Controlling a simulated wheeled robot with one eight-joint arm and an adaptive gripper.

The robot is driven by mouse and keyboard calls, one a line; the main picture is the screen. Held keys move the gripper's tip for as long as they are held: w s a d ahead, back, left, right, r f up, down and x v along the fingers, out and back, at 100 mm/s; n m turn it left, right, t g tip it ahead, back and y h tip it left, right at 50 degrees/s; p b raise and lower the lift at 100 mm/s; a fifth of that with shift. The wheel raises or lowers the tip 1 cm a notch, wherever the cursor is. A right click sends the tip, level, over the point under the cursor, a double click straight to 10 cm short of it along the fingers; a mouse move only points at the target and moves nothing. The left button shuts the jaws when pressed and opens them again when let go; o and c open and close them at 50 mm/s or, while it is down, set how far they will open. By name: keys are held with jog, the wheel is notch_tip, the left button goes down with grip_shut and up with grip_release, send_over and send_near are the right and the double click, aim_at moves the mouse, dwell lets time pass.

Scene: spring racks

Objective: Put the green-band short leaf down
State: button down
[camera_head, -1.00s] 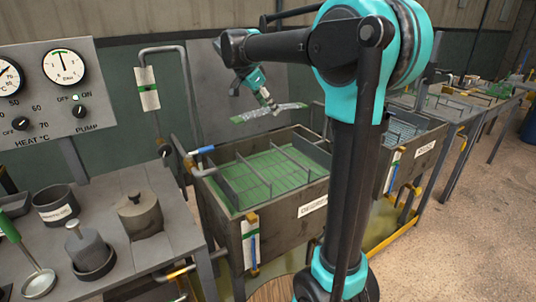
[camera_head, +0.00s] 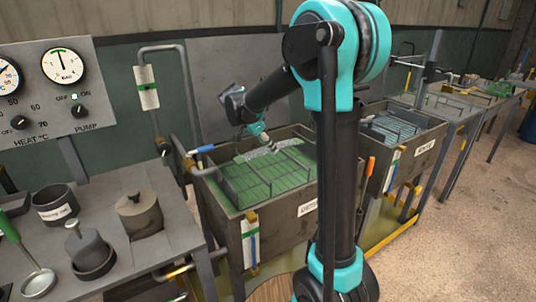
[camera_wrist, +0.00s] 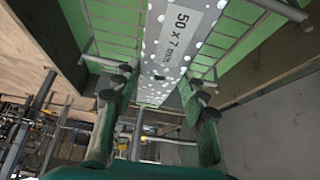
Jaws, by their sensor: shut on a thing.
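My gripper (camera_head: 266,143) is shut on the short leaf (camera_head: 288,144), a flat grey strip with white spots. In the wrist view, the leaf (camera_wrist: 180,35) runs between my fingers (camera_wrist: 158,88) and carries a label reading "50 x 7 mm". A green patch shows beside my right finger. In the head view, the leaf is low over the back part of the tank (camera_head: 275,220) of green liquid, close to the dividers of its wire rack (camera_head: 238,190). I cannot tell whether it touches the rack or liquid.
A second tank (camera_head: 425,150) with a rack stands to the right, partly behind my arm. A bench (camera_head: 165,215) at the left holds a pot (camera_head: 55,204) and weights. A gauge panel (camera_head: 45,90) and a bent pipe (camera_head: 160,50) stand behind.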

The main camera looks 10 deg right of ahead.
aim_at(265, 149)
jog(key=shift+f, duration=1.8)
jog(key=shift+f, duration=0.45)
jog(key=c, duration=0.8)
grip_release()
jog(key=shift+c, duration=0.2)
jog(key=shift+r, duration=0.1)
jog(key=shift+r, duration=0.3)
jog(key=v, duration=1.2)
